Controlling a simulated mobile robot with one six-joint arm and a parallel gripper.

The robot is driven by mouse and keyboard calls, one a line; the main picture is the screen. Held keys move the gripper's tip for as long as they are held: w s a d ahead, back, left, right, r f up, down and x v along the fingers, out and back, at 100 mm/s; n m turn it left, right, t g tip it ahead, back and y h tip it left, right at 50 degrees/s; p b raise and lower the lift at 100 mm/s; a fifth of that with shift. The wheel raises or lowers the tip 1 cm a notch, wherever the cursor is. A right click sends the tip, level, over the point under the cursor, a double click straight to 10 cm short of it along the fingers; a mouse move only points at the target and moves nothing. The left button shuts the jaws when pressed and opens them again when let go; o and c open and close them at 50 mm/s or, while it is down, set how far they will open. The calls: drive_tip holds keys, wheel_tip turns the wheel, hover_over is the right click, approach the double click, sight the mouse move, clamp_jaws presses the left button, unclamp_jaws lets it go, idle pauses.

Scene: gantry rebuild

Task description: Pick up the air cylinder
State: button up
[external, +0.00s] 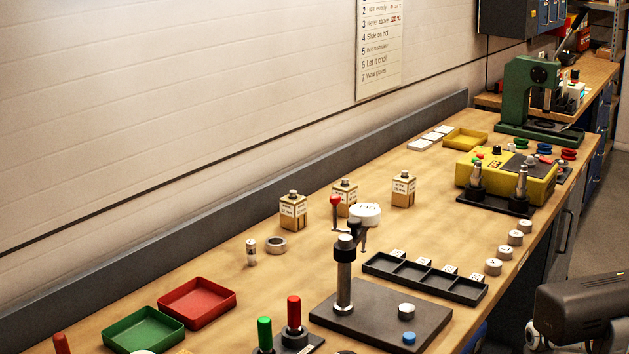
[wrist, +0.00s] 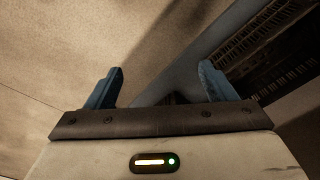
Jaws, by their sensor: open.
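I cannot pick out the air cylinder with certainty in either view. A small pale upright cylinder (external: 251,253) stands on the wooden bench beside a grey ring, but I cannot tell what it is. My gripper (wrist: 162,88) is open and empty in the wrist view, its two blue fingers spread wide. Between and beyond the fingers are only plain tan surfaces, a grey strip and a dark slatted part. In the external view part of my arm (external: 585,310) shows at the lower right, off the bench's front side; the gripper itself is out of that picture.
Several short round parts line the front edge.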

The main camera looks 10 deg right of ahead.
wheel_tip(320, 180, up, 60)
drive_tip(key=s+f+t+p, duration=0.1)
drive_tip(key=t+p, duration=0.2)
drive_tip(key=p, duration=5)
drive_tip(key=w+a+r+n+b, duration=0.15)
drive_tip(key=w+r, duration=0.25)
drive_tip(key=w, duration=1.1)
drive_tip(key=n+y+b, duration=0.2)
drive_tip(key=n+b, duration=0.1)
drive_tip(key=b, duration=0.1)
hover_over(404, 171)
drive_tip(key=s, duration=0.3)
drive_tip(key=f, duration=1.3)
drive_tip(key=d+f, duration=0.1)
drive_tip(key=f, duration=0.6)
drive_tip(key=shift+w, duration=0.15)
drive_tip(key=shift+p+x, duration=1.35)
drive_tip(key=shift+x, duration=2.5)
drive_tip(key=shift+d, duration=0.15)
drive_tip(key=shift+c, duration=0.5)
